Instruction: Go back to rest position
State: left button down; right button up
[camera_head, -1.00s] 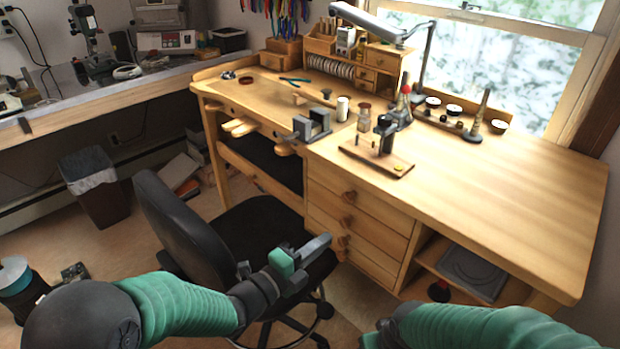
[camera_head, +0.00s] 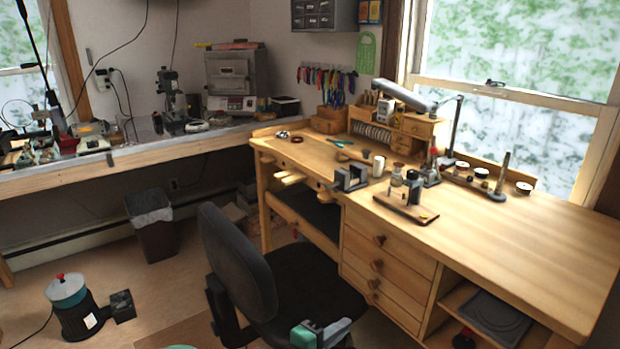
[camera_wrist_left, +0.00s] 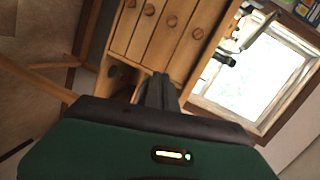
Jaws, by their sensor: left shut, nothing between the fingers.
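My left gripper (camera_head: 335,331) shows at the bottom of the head view, in front of the black chair seat. Its green and grey body is cut off by the lower edge. In the left wrist view the grey fingers (camera_wrist_left: 158,92) are together with nothing between them. They point toward the drawers of the wooden workbench (camera_wrist_left: 185,15). My right gripper is not in any current view.
A black office chair (camera_head: 238,255) stands close by my left gripper. The wooden workbench (camera_head: 520,240) fills the right side, with small tools on top.

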pick_arm(q)
jog(key=s+a+f+n+g+y, duration=0.1)
jog(key=s+a+f+n+y, duration=0.3)
jog(key=a+n, duration=0.4)
jog(key=s+a+f+n+g+y, duration=0.15)
jog(key=a+f+n+y, duration=0.35)
jog(key=a, duration=0.6)
jog(key=s+a+f+n+g+y, duration=0.1)
jog(key=s+a+n+g, duration=0.25)
jog(key=s+n, duration=0.3)
jog(key=s+a+f+n+g+y, duration=0.1)
jog(key=s+a+n+g, duration=0.1)
jog(key=s+a+n, duration=0.45)
notch_tip(320, 180, up, 21)
jog(key=s+d+m+p, duration=0.1)
jog(key=s+d+p, duration=0.1)
jog(key=p, duration=1.9)
jog(key=shift+s+d+g+p, duration=0.3)
jog(key=shift+s+d+g, duration=0.05)
jog(key=shift+s+g, duration=0.05)
